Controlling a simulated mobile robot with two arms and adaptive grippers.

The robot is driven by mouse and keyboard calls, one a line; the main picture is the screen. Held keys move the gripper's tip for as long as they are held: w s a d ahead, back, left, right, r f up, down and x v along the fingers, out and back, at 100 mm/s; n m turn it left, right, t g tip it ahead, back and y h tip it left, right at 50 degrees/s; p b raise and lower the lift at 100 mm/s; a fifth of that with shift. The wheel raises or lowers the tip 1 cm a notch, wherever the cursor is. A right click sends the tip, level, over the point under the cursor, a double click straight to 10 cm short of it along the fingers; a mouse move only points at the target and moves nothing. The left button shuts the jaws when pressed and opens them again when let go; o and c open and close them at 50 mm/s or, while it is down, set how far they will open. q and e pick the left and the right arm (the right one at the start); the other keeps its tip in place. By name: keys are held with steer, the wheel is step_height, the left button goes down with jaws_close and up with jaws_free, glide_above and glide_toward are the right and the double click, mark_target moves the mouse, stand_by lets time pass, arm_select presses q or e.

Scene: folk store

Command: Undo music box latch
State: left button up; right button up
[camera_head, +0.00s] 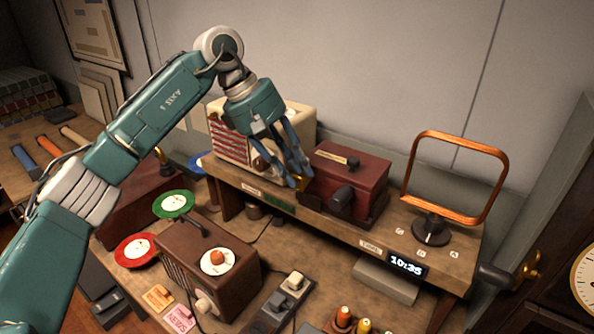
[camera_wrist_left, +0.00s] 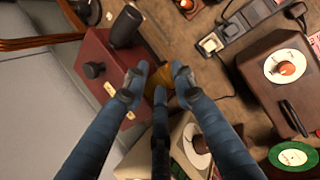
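The music box appears to be the dark red box (camera_head: 362,172) with a shut lid, on the raised wooden shelf. A black cylindrical part (camera_head: 341,198) sticks out at its front, and a small brass plate with a dark knob (camera_head: 353,163) is on top. My left gripper (camera_head: 300,180) is at the box's left end, fingers pointing down. In the left wrist view its fingertips (camera_wrist_left: 159,82) are spread apart, beside the red box (camera_wrist_left: 98,50). A yellow-brass piece (camera_wrist_left: 165,75) shows behind the fingertips; contact is unclear. I cannot make out the latch clearly. My right gripper is not in view.
A cream radio (camera_head: 230,142) stands left of the box, partly behind my gripper. A copper loop antenna (camera_head: 458,140) stands to the right. Below are a brown radio (camera_head: 190,275), a switch strip (camera_head: 283,300) and a clock display (camera_head: 406,263). A wall is close behind.

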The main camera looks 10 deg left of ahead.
arm_select(q)
steer(key=v, duration=1.1)
steer(key=shift+s, duration=0.1)
